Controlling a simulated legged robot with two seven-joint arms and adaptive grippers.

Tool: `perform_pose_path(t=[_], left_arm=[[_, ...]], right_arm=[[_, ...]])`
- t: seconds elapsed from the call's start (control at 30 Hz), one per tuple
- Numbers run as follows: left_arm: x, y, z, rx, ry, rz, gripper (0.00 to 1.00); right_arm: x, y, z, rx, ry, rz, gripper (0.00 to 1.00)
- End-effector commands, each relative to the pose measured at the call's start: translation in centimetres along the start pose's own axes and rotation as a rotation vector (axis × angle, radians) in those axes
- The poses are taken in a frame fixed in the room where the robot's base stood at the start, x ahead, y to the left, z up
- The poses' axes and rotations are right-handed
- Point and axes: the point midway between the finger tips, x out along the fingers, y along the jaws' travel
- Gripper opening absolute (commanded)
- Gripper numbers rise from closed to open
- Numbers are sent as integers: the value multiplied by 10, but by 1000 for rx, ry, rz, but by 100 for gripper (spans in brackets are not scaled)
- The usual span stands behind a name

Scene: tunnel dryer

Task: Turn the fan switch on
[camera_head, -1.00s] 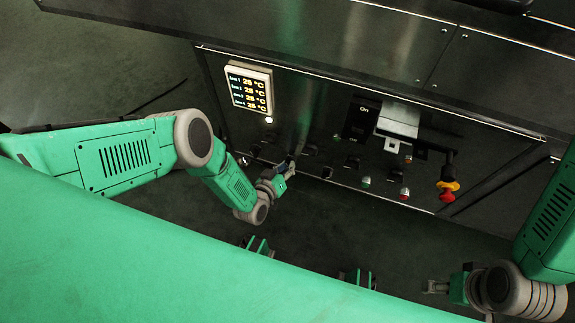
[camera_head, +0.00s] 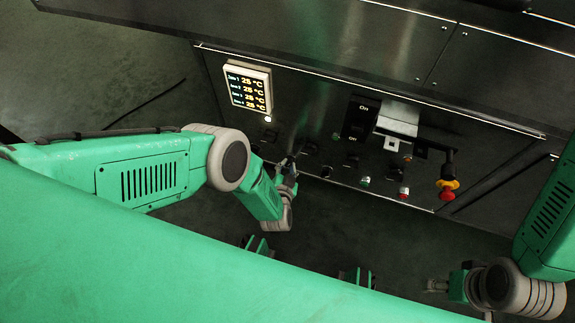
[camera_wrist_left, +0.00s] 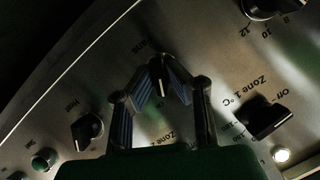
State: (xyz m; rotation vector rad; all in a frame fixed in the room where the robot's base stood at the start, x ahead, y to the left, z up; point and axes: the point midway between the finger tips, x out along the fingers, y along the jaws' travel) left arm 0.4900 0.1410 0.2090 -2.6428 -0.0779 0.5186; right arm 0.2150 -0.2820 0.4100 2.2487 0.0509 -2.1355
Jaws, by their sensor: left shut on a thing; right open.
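The fan switch (camera_wrist_left: 155,64) is a small dark rotary knob on the metal control panel, in the middle of the left wrist view. Lettering that seems to end in "ans" is printed beside it. My left gripper (camera_wrist_left: 162,82) is shut on this knob, with a finger on each side of it. In the head view my left gripper (camera_head: 289,164) is at the lower row of knobs, and the arm hides the fan switch there. My right gripper (camera_head: 437,286) is open and empty at the lower right, away from the panel.
A lit display (camera_head: 248,88) shows 25 °C for several zones. A Zone 1 knob (camera_wrist_left: 267,118) and a heat knob (camera_wrist_left: 87,130) flank the switch. A red emergency button (camera_head: 447,190) and a black main switch (camera_head: 360,118) are further right. The floor below is clear.

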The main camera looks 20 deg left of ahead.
Motion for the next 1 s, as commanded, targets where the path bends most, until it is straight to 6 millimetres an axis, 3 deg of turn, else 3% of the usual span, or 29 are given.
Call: perform_pose_path(t=[0.4, 1.0], left_arm=[[4, 2, -5, 204, 11, -83, 0], [5, 3, -6, 245, 13, -98, 0]], right_arm=[[0, 0, 0, 0, 0, 0, 56], [0, 0, 0, 0, 0, 0, 56]])
